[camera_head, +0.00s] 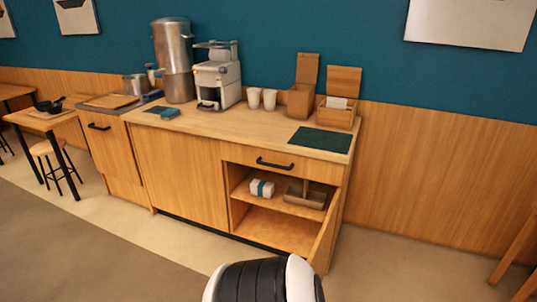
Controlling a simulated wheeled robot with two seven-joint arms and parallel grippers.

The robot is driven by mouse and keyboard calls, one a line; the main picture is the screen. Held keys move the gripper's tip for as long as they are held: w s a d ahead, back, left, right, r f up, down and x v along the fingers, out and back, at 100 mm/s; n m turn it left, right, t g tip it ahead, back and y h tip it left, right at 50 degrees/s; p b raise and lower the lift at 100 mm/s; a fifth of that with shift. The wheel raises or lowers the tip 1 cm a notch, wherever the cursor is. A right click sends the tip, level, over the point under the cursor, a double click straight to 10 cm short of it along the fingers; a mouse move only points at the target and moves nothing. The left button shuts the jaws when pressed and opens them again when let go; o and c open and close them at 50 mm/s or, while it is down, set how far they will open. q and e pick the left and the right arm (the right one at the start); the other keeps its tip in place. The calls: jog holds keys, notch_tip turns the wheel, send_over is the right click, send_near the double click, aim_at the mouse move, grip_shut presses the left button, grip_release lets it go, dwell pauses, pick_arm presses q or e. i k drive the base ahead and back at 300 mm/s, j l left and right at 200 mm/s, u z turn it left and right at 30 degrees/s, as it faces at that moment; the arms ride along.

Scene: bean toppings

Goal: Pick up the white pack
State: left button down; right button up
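The white pack (256,187) has a teal band and lies on the middle shelf of the open cabinet (285,227), left of a wooden caddy. It is small in the picture. Neither of my grippers is in view. A black ribbed and white part of my own body shows at the bottom edge, well in front of the cabinet.
The cabinet door (324,238) stands open at the right. A brown wooden caddy (305,198) sits on the same shelf. The counter above carries a coffee machine (217,78), white cups (269,99), wooden boxes (301,100) and a dark green mat (320,140). Floor before the cabinet is clear.

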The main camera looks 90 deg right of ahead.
aim_at(262, 189)
jog(key=i+l+z, duration=0.15)
jog(key=i+z, duration=1.05)
jog(key=i+j+z, duration=0.2)
jog(key=i+z, duration=0.2)
jog(key=i+l+z, duration=0.15)
jog(key=z, duration=0.3)
jog(key=i+z, duration=0.65)
jog(key=z, duration=0.25)
